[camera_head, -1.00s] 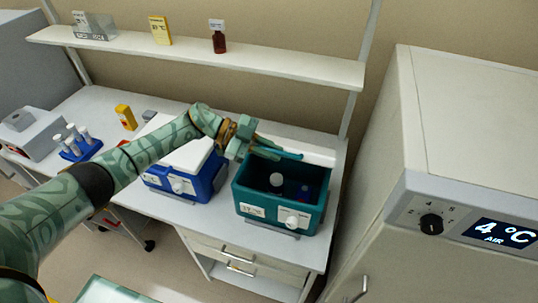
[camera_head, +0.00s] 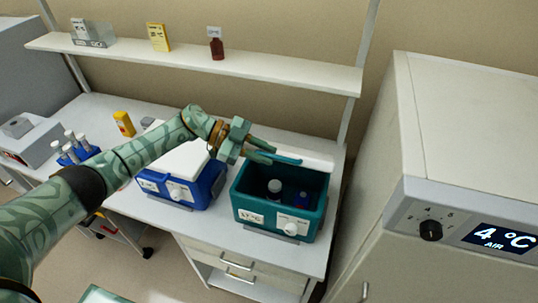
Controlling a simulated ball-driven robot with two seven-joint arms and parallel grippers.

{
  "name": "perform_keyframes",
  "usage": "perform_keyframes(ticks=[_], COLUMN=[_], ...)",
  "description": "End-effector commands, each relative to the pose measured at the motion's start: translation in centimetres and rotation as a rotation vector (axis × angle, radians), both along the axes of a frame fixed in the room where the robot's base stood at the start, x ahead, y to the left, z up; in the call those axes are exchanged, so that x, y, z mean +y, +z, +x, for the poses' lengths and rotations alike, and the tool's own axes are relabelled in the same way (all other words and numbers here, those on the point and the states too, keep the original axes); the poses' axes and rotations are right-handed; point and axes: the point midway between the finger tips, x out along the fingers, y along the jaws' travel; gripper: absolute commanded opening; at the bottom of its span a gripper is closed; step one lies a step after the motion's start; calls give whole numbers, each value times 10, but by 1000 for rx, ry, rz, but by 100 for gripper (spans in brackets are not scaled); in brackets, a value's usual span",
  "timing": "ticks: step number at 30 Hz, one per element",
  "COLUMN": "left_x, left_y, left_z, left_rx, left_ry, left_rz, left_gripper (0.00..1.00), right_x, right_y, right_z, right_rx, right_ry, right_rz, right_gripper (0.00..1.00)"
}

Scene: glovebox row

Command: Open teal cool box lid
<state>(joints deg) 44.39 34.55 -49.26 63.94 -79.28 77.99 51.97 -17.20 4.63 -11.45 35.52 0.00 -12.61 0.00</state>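The teal cool box (camera_head: 242,207) stands on the bench at the right end. Its white lid (camera_head: 312,160) is raised at the back, so the box is open. Inside it I see a white-capped container (camera_head: 274,185) and a blue item (camera_head: 301,199). My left gripper (camera_head: 268,151) is above the box's back left corner, beside the raised lid. Its fingers look apart with nothing between them, and part of the lid is hidden behind them.
A blue cool box (camera_head: 206,188) with a white lid stands left of the teal one, under my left arm. A shelf (camera_head: 290,73) runs above the bench. A tall white cabinet (camera_head: 465,120) with a 4 °C display stands close on the right.

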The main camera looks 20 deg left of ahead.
Motion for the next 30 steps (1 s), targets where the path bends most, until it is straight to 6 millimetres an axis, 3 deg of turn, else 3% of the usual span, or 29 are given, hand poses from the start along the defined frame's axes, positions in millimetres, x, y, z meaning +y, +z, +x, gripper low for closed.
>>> perform_keyframes(ticks=[9, 15, 21, 30], left_x=[79, 118, 136, 137], left_y=[27, 44, 53, 54], left_z=[-5, -8, -10, -10], left_rx=[-2, -1, 0, 0], left_ry=[4, 2, 1, 1], left_rz=[4, 1, 0, -1], left_gripper=[22, 22, 22, 22], right_x=[0, 0, 0, 1], right_y=[-28, -40, -44, -44], right_z=[-1, -1, -1, -1], right_rx=[2, 3, 3, 3], right_ry=[0, 0, 0, 0], right_rz=[0, 0, 1, 1], right_gripper=[36, 36, 36, 36])
